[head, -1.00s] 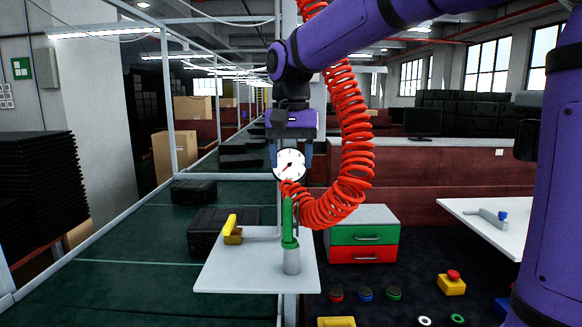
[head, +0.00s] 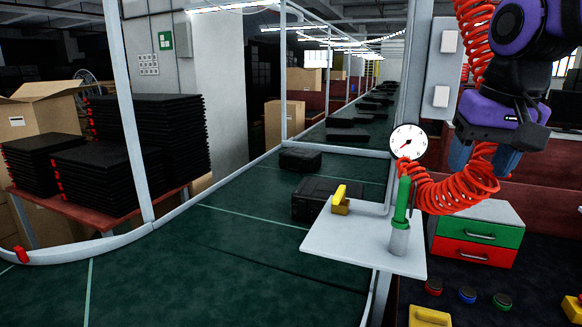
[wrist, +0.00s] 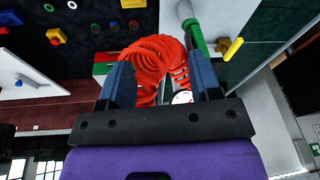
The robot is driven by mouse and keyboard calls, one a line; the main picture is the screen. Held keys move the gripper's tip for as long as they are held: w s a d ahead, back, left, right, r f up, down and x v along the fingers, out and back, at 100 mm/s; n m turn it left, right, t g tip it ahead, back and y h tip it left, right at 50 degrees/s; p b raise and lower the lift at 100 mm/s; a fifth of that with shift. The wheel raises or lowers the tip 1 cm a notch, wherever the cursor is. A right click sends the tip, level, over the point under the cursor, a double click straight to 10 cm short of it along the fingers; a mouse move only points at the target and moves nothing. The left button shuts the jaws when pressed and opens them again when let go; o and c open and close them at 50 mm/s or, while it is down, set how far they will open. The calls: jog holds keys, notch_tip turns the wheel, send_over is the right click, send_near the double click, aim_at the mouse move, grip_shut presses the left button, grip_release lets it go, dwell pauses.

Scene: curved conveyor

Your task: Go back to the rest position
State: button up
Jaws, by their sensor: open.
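My gripper (head: 485,158) hangs at the right of the head view, below the purple arm, with its blue fingers pointing down. In the wrist view my gripper (wrist: 160,85) shows its two blue fingers well apart, with nothing held between them. A coiled red hose (head: 455,192) passes behind the fingers and also shows beyond them in the wrist view (wrist: 155,55). My gripper is up in the air, clear of the white shelf (head: 345,245) to its lower left.
A green-handled tool (head: 401,200) stands upright on the shelf beside a yellow block (head: 340,203). A round gauge (head: 408,142) is above. The green conveyor (head: 200,265) carries black cases (head: 318,199). A drawer unit (head: 475,240) and coloured buttons (head: 467,295) sit at the lower right.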

jog(key=s+d+f+n+t, duration=0.2)
jog(key=s+f, duration=0.3)
jog(key=s, duration=0.5)
jog(key=shift+s+d+f+t, duration=0.35)
jog(key=shift+s+f+t, duration=0.05)
dwell(1.8)
